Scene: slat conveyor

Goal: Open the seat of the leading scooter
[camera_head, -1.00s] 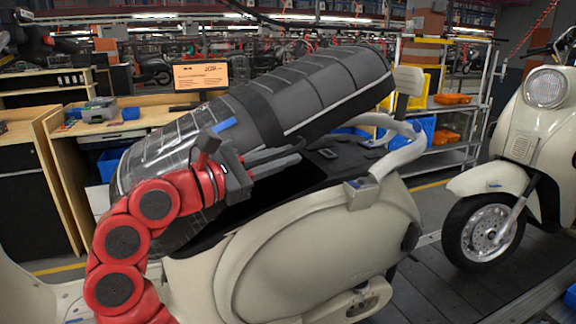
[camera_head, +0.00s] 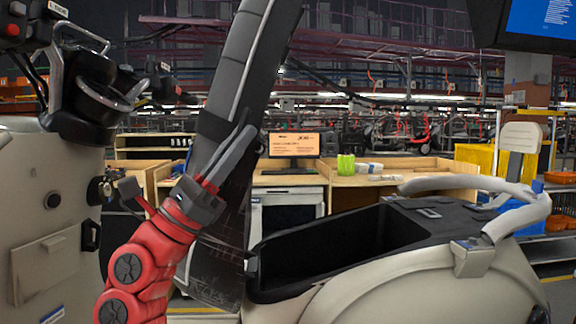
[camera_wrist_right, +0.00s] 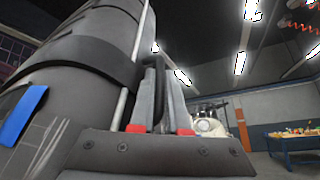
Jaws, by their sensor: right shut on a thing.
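The cream scooter (camera_head: 415,275) stands at the lower right of the head view. Its dark, ribbed seat (camera_head: 243,50) is tilted up steeply, nearly upright, at the front of an open black storage well (camera_head: 315,252). My right gripper (camera_head: 243,138) is shut on the seat at its edge. In the right wrist view, the gripper's grey fingers (camera_wrist_right: 160,85) stand at the seat's rim, and the seat (camera_wrist_right: 75,75) fills the left side. The fingers partly hide the exact contact. My left gripper is not in view.
The scooter's handlebar and front body (camera_head: 45,190) stand close at left. A pale grab rail (camera_head: 450,184) curves over its rear. Behind are a wooden workbench (camera_head: 380,182), a small sign screen (camera_head: 294,144) and yellow bins (camera_head: 475,155). A monitor (camera_head: 538,22) hangs at upper right.

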